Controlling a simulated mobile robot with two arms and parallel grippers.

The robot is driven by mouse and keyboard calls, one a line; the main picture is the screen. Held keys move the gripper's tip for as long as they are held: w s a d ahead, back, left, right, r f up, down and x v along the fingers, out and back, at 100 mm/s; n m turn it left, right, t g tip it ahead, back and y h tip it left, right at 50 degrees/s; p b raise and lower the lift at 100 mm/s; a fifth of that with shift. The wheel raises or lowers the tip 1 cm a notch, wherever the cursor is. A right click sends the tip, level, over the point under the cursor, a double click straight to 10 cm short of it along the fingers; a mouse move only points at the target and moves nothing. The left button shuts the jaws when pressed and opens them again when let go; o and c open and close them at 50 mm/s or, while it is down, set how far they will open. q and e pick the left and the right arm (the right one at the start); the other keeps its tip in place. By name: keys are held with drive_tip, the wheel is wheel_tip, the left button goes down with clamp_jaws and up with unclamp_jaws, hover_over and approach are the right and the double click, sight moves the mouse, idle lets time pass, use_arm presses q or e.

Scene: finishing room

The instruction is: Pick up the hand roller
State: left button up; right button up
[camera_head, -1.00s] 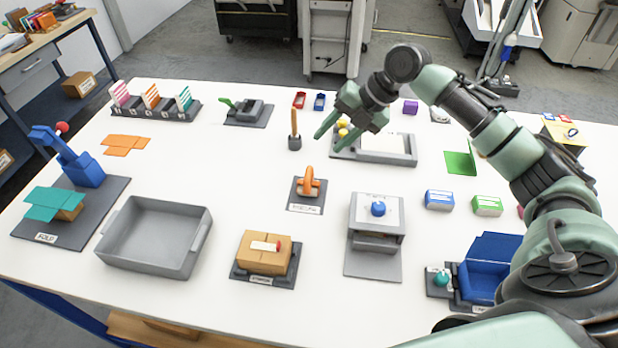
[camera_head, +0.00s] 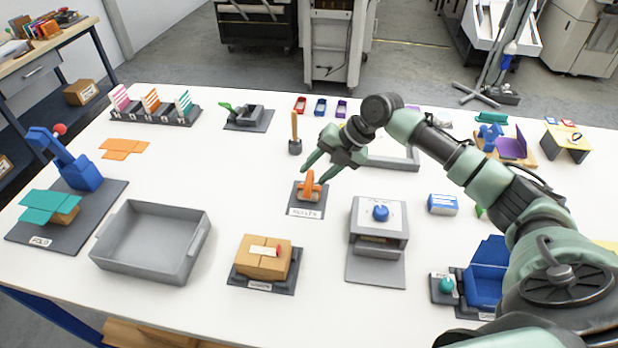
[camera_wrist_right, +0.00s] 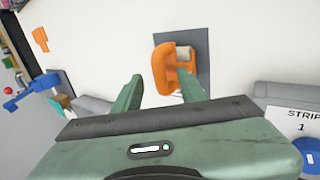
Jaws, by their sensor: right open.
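The hand roller (camera_head: 309,187) is orange and stands on a dark grey labelled pad (camera_head: 306,210) near the middle of the white table. My right gripper (camera_head: 314,173) is open, with its green fingers just above and around the roller's upper part in the head view. In the right wrist view the roller (camera_wrist_right: 170,66) shows beyond and partly between the fingertips (camera_wrist_right: 160,88), nearer the right-hand finger, which overlaps part of it. I cannot tell whether a finger touches it. My left gripper is not in view.
A grey press-like device (camera_head: 378,238) stands right of the roller, and a cardboard box (camera_head: 262,258) on a pad stands in front. A wooden-handled tool (camera_head: 295,140) stands upright behind it. A grey empty tray (camera_head: 150,266) lies front left.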

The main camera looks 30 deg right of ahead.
sight(314, 187)
drive_tip(key=shift+x, duration=0.8)
clamp_jaws()
drive_tip(key=shift+r, duration=0.1)
drive_tip(key=shift+r, duration=0.55)
wheel_tip(314, 187, up, 19)
drive_tip(key=b, duration=0.3)
drive_tip(key=shift+f, duration=0.1)
